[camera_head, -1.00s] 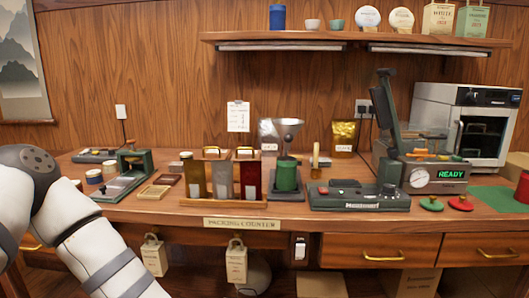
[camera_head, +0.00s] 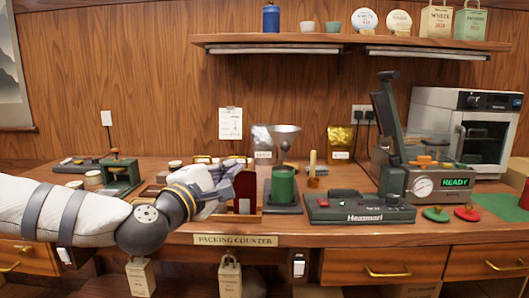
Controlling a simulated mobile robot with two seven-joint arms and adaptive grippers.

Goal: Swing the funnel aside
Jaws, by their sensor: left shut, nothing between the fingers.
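The funnel (camera_head: 284,134) is a grey metal cone with a wide mouth. It sits above a green canister (camera_head: 283,184) on a dark base, near the middle of the counter in the head view. My left gripper (camera_head: 241,166) reaches in from the left and is shut and empty. In the picture its fingertips lie to the left of the canister and below the funnel's mouth, apart from the funnel. My left arm and gripper cover most of the wooden rack (camera_head: 262,205) with its coloured panels. My right gripper is not in view.
A green Heatmark sealer (camera_head: 357,207) lies right of the canister, with a wooden-handled brush (camera_head: 313,170) behind it. A shelf (camera_head: 340,39) hangs above. Green and red knobs (camera_head: 467,213) lie at the right front.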

